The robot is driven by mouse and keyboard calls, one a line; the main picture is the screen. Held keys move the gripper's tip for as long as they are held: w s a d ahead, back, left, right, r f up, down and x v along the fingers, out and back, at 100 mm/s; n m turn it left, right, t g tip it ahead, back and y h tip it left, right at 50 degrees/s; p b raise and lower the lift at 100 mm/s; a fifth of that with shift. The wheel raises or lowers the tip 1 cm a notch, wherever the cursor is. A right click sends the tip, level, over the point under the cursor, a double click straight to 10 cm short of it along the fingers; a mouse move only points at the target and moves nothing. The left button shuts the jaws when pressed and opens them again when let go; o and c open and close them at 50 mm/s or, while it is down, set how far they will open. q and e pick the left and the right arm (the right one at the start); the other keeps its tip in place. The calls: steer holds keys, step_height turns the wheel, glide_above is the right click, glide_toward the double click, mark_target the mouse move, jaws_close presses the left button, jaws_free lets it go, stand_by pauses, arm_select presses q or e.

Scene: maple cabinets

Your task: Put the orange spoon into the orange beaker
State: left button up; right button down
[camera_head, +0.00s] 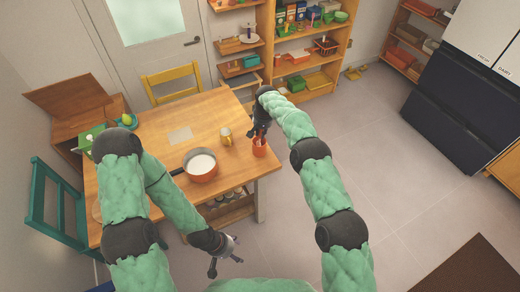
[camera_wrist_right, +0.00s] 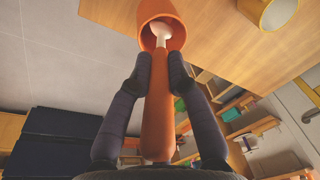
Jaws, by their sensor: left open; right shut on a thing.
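The orange beaker (camera_head: 259,148) stands upright near the right edge of the wooden table. It also shows at the top of the right wrist view (camera_wrist_right: 178,12), its opening facing the camera. My right gripper (camera_head: 262,130) is just above the beaker. In the right wrist view my right gripper (camera_wrist_right: 158,75) is shut on the orange handle of the spoon (camera_wrist_right: 157,115). The spoon's pale bowl end is at the beaker's mouth and appears to reach inside it. How deep it goes is hard to tell. My left gripper (camera_head: 226,258) is open and empty, low in front of the table.
On the wooden table (camera_head: 235,185) are a pot of white contents (camera_head: 201,165) and a yellow mug (camera_head: 225,136), left of the beaker. A yellow chair (camera_head: 171,80) and a teal chair (camera_head: 50,205) stand by the table. Open floor lies to the right.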

steer(key=shift+f+b, duration=0.65)
steer(key=shift+f, duration=0.4)
stand_by(0.5)
steer(key=c, duration=1.1)
jaws_free()
steer(key=shift+r, duration=0.15)
steer(key=r, duration=0.4)
steer(key=s+r, duration=0.1)
steer(key=r, duration=0.2)
steer(key=d+r, duration=0.1)
steer(key=r, duration=0.3)
steer(key=shift+s+r, duration=0.3)
